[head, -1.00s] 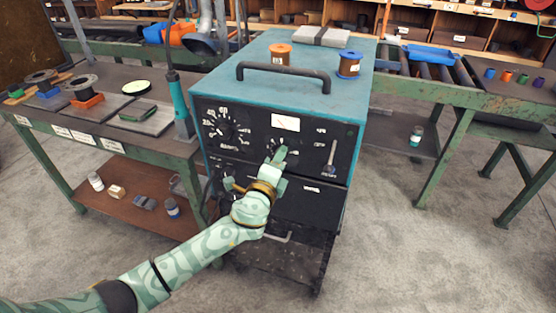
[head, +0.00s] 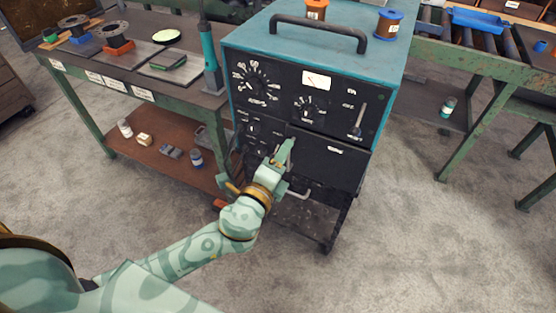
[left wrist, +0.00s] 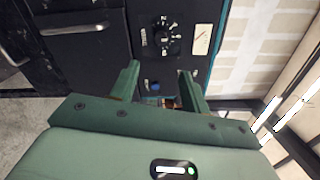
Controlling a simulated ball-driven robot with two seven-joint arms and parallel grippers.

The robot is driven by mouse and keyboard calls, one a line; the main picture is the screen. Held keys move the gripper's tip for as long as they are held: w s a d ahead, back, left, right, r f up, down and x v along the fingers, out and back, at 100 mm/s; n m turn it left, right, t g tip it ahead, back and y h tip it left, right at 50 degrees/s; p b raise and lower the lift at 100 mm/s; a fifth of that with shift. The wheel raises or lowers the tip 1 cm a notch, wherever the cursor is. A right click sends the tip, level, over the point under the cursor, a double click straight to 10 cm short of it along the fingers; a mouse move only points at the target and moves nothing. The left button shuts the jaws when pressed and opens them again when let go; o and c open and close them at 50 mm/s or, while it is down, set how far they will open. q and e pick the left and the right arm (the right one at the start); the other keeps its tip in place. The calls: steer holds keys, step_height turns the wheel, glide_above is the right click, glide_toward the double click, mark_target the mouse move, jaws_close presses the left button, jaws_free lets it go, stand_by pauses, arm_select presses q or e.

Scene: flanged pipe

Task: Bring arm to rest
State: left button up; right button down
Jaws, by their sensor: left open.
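My left gripper (head: 281,154) is in front of the lower part of a teal machine (head: 235,44) with a black front panel. The gripper is open and nothing shows between its fingers. In the left wrist view its two fingers (left wrist: 160,82) stand apart before the panel, below a dial. The panel bears a large dial (head: 254,82), a smaller dial (head: 307,108), a meter (head: 316,80) and a slider lever (head: 359,118). My left arm reaches in from the lower left. My right gripper is not seen.
A green-framed bench (head: 152,109) with flanged parts stands on the left, with small items on its lower shelf (head: 108,150). A roller conveyor (head: 478,58) is at the right. Spools (head: 387,24) sit on the machine. The grey floor in front is clear.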

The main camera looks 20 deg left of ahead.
arm_select(q)
steer(key=shift+s, duration=1)
steer(key=s+a+f+n+g, duration=0.2)
steer(key=s+f+n+g, duration=0.15)
steer(key=f, duration=0.75)
steer(key=s+a+f+n+g, duration=0.3)
steer(key=s+f, duration=0.1)
steer(key=f, duration=0.7)
steer(key=s+a+f+n+g, duration=0.2)
steer(key=s+f+n+g, duration=0.15)
steer(key=f, duration=0.75)
steer(key=s+f+n+g, duration=0.2)
steer(key=s+f, duration=0.2)
steer(key=s, duration=0.7)
steer(key=s+f+n+g, duration=0.3)
steer(key=s+f, duration=0.2)
steer(key=s, duration=0.6)
steer(key=s+f+n+g, duration=0.2)
steer(key=s+f, duration=0.3)
steer(key=s, duration=0.6)
steer(key=shift+s+a+n+y, duration=0.15)
steer(key=shift+n+y, duration=0.15)
steer(key=shift+n, duration=0.1)
